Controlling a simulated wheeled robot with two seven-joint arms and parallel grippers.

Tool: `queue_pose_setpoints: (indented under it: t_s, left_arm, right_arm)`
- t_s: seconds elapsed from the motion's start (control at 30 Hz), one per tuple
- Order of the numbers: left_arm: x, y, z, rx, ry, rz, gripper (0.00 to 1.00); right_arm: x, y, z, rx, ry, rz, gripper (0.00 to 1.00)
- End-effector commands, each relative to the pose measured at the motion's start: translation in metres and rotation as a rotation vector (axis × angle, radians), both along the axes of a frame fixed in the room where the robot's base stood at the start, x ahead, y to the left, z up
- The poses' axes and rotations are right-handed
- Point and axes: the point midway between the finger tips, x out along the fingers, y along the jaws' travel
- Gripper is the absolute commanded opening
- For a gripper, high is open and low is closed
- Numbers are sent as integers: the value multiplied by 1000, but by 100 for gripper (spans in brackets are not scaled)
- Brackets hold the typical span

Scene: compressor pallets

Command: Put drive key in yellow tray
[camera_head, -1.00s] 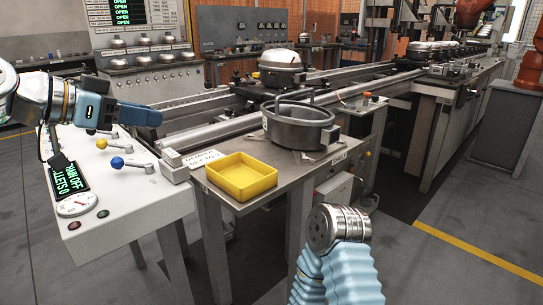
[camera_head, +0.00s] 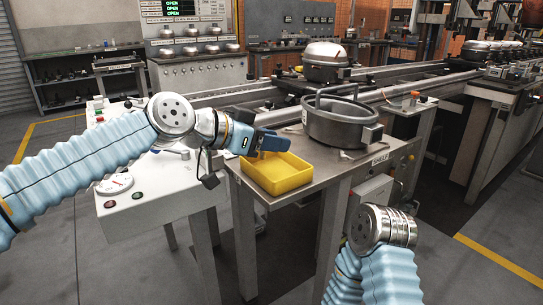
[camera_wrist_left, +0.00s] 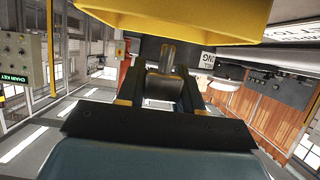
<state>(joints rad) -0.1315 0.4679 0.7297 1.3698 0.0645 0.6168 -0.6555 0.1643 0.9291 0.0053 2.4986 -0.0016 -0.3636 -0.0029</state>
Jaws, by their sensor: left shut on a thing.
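The yellow tray (camera_head: 276,188) sits on the near left part of the metal shelf table. My left gripper (camera_head: 280,143) reaches in from the left and is at the tray's far left side, its fingers over the rim in the picture. The left wrist view shows the two fingers shut on a small grey metal piece (camera_wrist_left: 167,62), which looks like the drive key. My right gripper is out of view.
A grey round pot with handles (camera_head: 341,122) stands on the table behind and right of the tray. The white control console (camera_head: 150,195) is left of the tray, under my left arm. A conveyor with a domed compressor (camera_head: 325,60) runs behind.

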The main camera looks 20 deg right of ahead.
Motion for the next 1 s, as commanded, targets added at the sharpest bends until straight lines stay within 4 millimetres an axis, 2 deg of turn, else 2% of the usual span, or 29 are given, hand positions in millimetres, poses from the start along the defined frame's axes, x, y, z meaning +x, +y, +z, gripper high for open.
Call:
queue_pose_setpoints:
  t_s: [0.1, 0.2, 0.47, 0.87, 0.9, 1.0]
  left_arm:
    - [0, -2, -24, 3, 4, 0, 5]
    - [0, -2, -32, 1, 3, -1, 5]
    - [0, -2, -33, 1, 1, -1, 5]
    - [0, -2, -45, 1, 1, -1, 5]
    - [0, -2, -45, 1, 1, -1, 37]
    - [0, -2, -43, 1, 1, -1, 52]
  right_arm:
    - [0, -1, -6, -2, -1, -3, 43]
    - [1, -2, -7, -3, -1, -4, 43]
    - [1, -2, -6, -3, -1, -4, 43]
    - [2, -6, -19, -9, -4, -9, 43]
    - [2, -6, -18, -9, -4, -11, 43]
    - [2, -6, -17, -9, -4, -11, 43]
